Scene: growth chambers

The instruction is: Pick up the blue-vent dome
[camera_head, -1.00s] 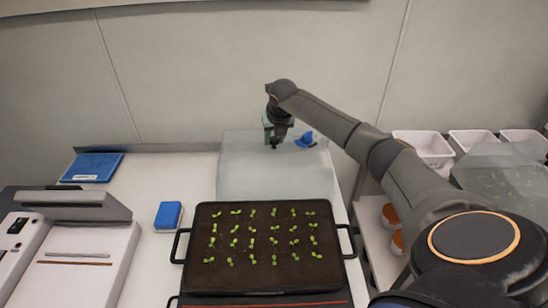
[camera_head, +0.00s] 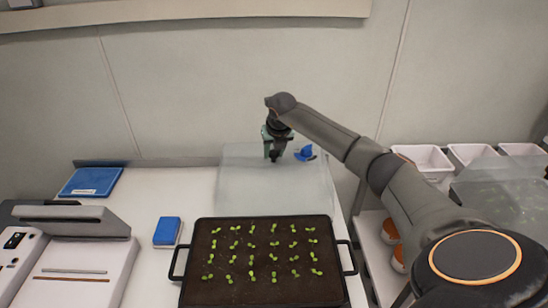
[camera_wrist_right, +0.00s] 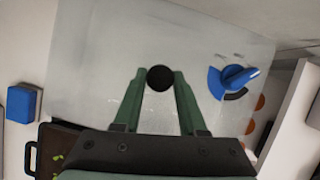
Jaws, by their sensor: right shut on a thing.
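The blue-vent dome (camera_head: 235,186) is a clear, frosted box at the back of the bench, behind the seedling tray. Its blue vent (camera_head: 304,153) is on its top at the right; the vent also shows in the right wrist view (camera_wrist_right: 232,79). My right gripper (camera_head: 274,156) is over the dome's top. In the right wrist view my right gripper (camera_wrist_right: 160,80) is shut on the dome's round black knob (camera_wrist_right: 160,78), with a green finger on each side. My left gripper is not in view.
A black-handled tray (camera_head: 187,262) of soil and seedlings stands in front of the dome. A blue block (camera_head: 166,232) and a blue pad (camera_head: 91,181) lie to the left. White pots (camera_head: 424,161) and another clear dome (camera_head: 500,190) are at the right.

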